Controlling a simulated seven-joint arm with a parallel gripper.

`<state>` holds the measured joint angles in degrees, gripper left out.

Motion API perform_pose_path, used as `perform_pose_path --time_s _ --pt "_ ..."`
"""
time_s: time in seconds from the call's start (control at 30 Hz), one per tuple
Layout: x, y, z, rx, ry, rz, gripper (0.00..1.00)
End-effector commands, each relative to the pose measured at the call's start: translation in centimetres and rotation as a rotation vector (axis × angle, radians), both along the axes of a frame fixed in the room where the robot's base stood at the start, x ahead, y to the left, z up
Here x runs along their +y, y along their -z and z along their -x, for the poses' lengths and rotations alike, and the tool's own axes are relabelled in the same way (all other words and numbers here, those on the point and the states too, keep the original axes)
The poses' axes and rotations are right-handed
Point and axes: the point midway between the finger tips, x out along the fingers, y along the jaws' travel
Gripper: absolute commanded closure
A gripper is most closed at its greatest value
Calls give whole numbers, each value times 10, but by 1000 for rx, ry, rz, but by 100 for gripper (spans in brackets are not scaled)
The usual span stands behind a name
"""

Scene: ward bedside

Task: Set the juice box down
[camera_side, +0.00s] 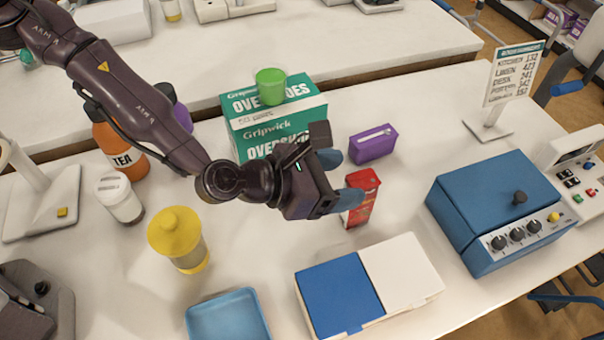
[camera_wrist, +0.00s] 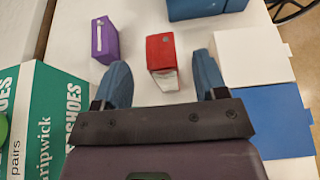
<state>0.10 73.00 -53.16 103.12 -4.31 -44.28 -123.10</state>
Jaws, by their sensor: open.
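The red juice box (camera_side: 364,195) stands on the white table just in front of my gripper (camera_side: 340,180). One blue finger covers part of its left side in the side view. In the wrist view, the juice box (camera_wrist: 163,60) shows between and beyond the tips of my gripper (camera_wrist: 162,76), nearer the right finger. The fingers are spread wide, with nothing held between them. Clear space shows left of the box; I cannot tell whether the right finger touches it.
A purple box (camera_side: 373,144) stands behind the juice box. Stacked overshoe boxes (camera_side: 262,128) with a green cup (camera_side: 271,86) are behind my gripper. A blue-and-white case (camera_side: 410,270) lies in front, and a blue machine (camera_side: 480,205) stands right.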

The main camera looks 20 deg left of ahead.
Motion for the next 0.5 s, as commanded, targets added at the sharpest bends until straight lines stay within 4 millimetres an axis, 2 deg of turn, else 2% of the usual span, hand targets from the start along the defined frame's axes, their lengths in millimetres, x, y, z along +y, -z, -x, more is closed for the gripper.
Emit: perform_pose_path --time_s 0.23,0.5 --pt "31 -18 30 -1 -1 -1 34" --pt "45 -26 45 -1 0 -1 34"
